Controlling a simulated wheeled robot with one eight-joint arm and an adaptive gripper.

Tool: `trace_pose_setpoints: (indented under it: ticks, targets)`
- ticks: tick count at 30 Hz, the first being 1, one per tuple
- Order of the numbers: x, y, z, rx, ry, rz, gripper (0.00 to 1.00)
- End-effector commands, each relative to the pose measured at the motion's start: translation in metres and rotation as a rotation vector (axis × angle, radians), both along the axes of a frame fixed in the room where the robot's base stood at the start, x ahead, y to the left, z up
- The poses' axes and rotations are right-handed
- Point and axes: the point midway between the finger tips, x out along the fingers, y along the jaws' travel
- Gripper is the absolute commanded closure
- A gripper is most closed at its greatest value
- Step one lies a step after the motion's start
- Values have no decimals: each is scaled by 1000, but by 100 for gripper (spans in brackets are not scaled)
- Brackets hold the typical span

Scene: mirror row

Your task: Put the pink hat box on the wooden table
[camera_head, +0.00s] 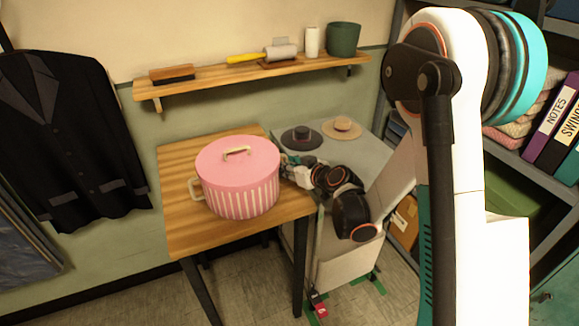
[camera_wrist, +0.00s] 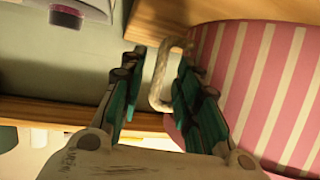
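The pink hat box (camera_head: 240,185), with white stripes, a pink lid and a pale lid handle, appears to rest upright on the wooden table (camera_head: 185,235). A cream side handle (camera_head: 195,188) shows on its left. My gripper (camera_head: 288,168) is at the box's right side, by the table's right edge. In the wrist view, my gripper (camera_wrist: 158,68) has its teal fingers apart. The other cream side handle (camera_wrist: 160,75) shows between them, nearer the right finger. The striped box wall (camera_wrist: 270,85) fills the right of that view. I cannot tell whether a finger touches the handle.
A grey cart (camera_head: 365,150) with a dark hat (camera_head: 301,138) and a straw hat (camera_head: 342,128) stands right of the table. A wall shelf (camera_head: 215,82) runs above. A dark jacket (camera_head: 75,130) hangs left. The table's left part is clear.

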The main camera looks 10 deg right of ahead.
Motion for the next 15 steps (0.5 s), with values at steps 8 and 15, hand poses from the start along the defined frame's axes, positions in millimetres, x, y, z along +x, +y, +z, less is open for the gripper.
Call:
trace_pose_setpoints:
  ticks: [8, 15]
  targets:
    - [-10, -6, 8, 1, 1, -2, 70]
    - [-50, -26, 27, 1, 0, -3, 70]
